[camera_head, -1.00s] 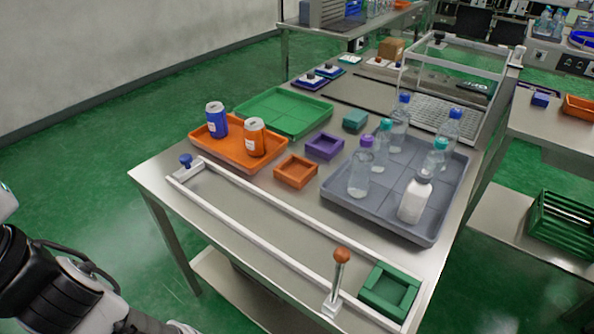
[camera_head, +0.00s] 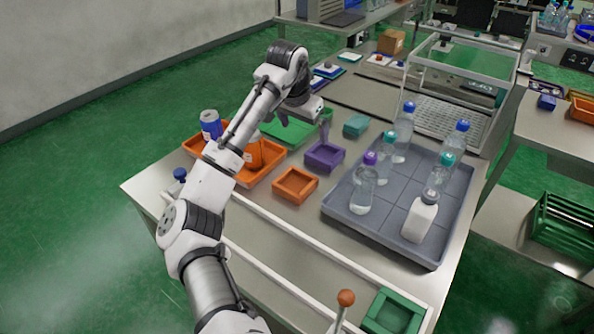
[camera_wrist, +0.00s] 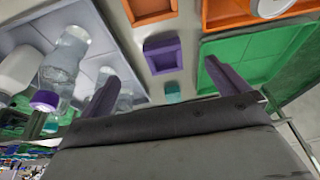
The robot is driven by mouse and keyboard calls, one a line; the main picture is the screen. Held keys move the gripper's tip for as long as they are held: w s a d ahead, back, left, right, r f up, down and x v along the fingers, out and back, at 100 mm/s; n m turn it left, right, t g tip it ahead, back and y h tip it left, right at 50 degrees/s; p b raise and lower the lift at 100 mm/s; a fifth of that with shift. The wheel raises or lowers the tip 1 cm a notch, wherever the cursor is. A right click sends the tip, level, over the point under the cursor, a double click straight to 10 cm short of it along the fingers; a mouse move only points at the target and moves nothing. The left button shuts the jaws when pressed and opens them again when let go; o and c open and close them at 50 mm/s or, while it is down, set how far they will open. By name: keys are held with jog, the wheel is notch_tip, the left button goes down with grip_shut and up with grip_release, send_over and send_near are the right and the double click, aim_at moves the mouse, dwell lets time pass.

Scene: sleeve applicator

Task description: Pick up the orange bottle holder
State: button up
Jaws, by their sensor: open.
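The orange bottle holder (camera_head: 295,186) is a small, square, open-topped box on the metal table, between the orange tray and the grey tray. In the wrist view the orange bottle holder (camera_wrist: 151,9) is at the top edge, partly cut off. My gripper (camera_head: 305,123) is open and empty above the table, beyond the holder, near the green tray and the purple holder. In the wrist view the two fingers of my gripper (camera_wrist: 160,72) are spread wide, with nothing between them. The holder is apart from the fingers.
A purple holder (camera_head: 324,156) sits just behind the orange one, with a teal block (camera_head: 356,125) beyond it. The grey tray (camera_head: 405,246) at right holds several bottles. The orange tray (camera_head: 262,179) at left holds cans, partly behind my arm. A white rail frame (camera_head: 275,226) borders the front.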

notch_tip(320, 180, down, 3)
jog(key=s+a+g+y, duration=0.2)
jog(key=s+a+g, duration=0.1)
send_over(295, 186)
jog(key=f, duration=0.7)
jog(key=shift+s+a+f, duration=0.1)
jog(key=shift+a+f, duration=0.1)
jog(key=shift+d+f+p, duration=0.2)
jog(key=shift+f+p, duration=0.45)
jog(key=shift+f, duration=2.5)
jog(key=c, duration=0.8)
jog(key=shift+c, duration=0.2)
